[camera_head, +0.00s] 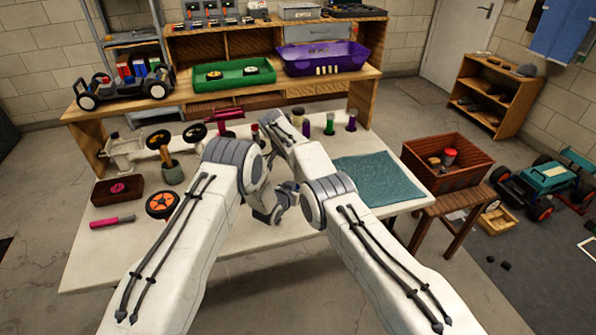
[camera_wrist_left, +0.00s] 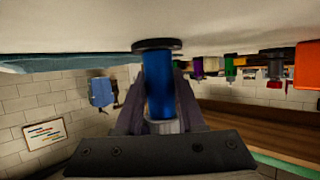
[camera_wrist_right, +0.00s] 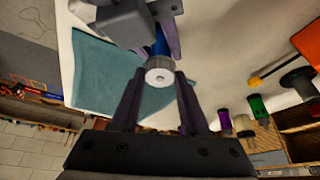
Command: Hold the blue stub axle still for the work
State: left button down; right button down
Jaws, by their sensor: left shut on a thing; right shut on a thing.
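The blue stub axle (camera_wrist_left: 158,85) stands between the fingers of my left gripper (camera_wrist_left: 161,78), which is shut on it. Its dark round flange (camera_wrist_left: 157,44) lies against the tabletop in that upside-down view. My right gripper (camera_wrist_right: 158,77) is shut on a pale ribbed ring-like part (camera_wrist_right: 159,74) at the free end of the blue axle, which also shows in the right wrist view (camera_wrist_right: 160,44). I cannot tell whether this part is fully seated on the axle. In the head view my arms hide the axle and the fingertips.
A teal mat (camera_head: 375,178) lies on the white table (camera_head: 90,262) at right. Coloured cylinders (camera_head: 329,124) stand behind my arms. A wooden crate (camera_head: 445,183) stands beyond the right edge.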

jog(key=shift+c, duration=1.9)
grip_release()
jog(key=shift+w+n, duration=0.1)
jog(key=shift+n, duration=0.4)
